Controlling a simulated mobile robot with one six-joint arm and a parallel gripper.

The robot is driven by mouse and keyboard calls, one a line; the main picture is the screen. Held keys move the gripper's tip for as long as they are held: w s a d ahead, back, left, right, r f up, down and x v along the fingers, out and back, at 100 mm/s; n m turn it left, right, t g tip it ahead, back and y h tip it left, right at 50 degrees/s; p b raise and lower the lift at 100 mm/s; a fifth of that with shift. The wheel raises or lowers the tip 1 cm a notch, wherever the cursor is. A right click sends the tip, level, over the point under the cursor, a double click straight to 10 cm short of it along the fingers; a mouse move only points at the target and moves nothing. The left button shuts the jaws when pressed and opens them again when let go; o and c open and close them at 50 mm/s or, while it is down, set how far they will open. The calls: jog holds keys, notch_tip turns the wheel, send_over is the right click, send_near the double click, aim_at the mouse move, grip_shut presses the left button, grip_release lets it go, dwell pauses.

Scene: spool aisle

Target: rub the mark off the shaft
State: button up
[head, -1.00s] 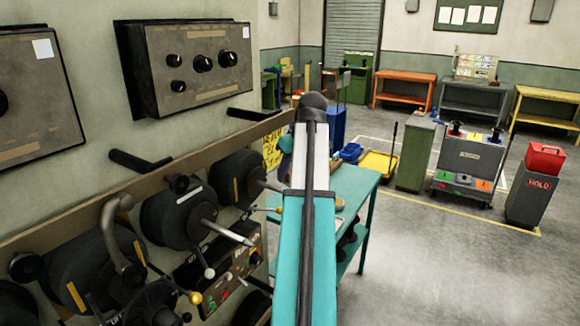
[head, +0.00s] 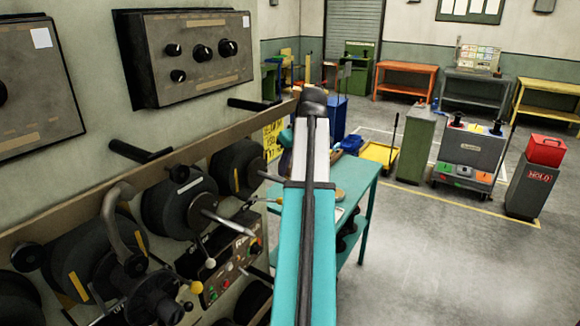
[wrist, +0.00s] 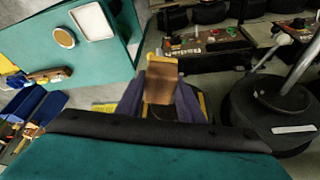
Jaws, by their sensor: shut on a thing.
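My gripper (wrist: 160,92) shows in the wrist view with its dark fingers shut on a tan-brown block-like piece (wrist: 161,70). In the head view my arm's links hide most of the gripper. A metal shaft (wrist: 304,56) stands out from a black spool (wrist: 265,112) at the right of the wrist view, apart from the held piece. In the head view a bare metal shaft (head: 228,220) sticks out of a black spool, left of my arm. I cannot make out a clear mark on either shaft.
A teal table (head: 358,185) stands beyond my arm; in the wrist view its top (wrist: 100,68) carries a round piece and a pale tray. A control panel (head: 222,265) with knobs and levers sits below the spools. Open floor (head: 440,270) lies to the right.

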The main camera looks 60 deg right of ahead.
jog(key=shift+f+b, duration=0.4)
jog(key=shift+f, duration=0.6)
dwell(0.5)
jog(key=shift+w+r, duration=0.15)
jog(key=shift+w, duration=1.35)
jog(key=shift+w, duration=0.1)
jog(key=shift+w, duration=1.4)
jog(key=shift+w, duration=0.1)
